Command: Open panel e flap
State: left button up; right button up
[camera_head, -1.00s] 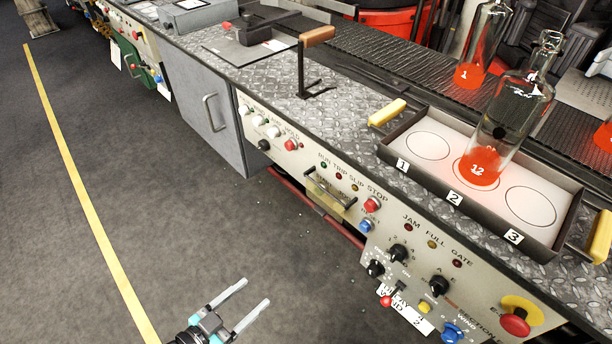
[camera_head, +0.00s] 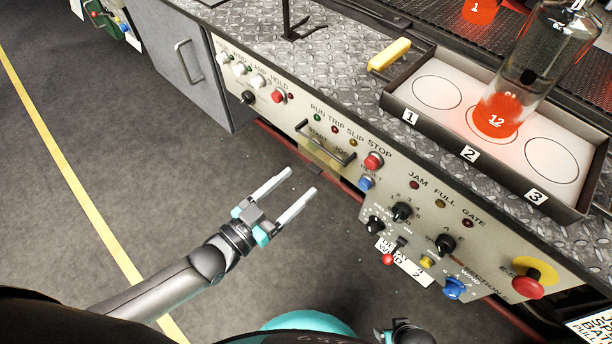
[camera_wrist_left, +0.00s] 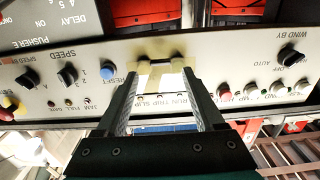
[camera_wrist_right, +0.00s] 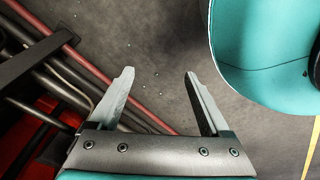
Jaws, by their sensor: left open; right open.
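The flap (camera_head: 322,158) is a yellowish see-through cover with a dark bar handle on the sloped control panel (camera_head: 290,118), below the RUN, TRIP, SLIP and STOP lamps. It appears down over the START label. My left gripper (camera_head: 300,181) is open and empty, in front of and a little below the flap, apart from it in the head view. In the left wrist view the flap (camera_wrist_left: 160,76) shows between and beyond the fingertips. My right gripper (camera_wrist_right: 160,73) is open and empty above the floor. Only a small part of it shows at the head view's bottom edge.
A red STOP button (camera_head: 373,161) and a blue button (camera_head: 366,183) sit right of the flap. Knobs and a red emergency button (camera_head: 527,287) are farther right. A tray (camera_head: 395,92) with a bottle (camera_head: 520,70) stands on the ledge above. The floor at left is clear.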

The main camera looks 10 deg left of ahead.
aim_at(312, 170)
pick_arm(q)
jog(key=shift+b+x, duration=0.35)
jog(key=shift+x, duration=1.7)
grip_shut()
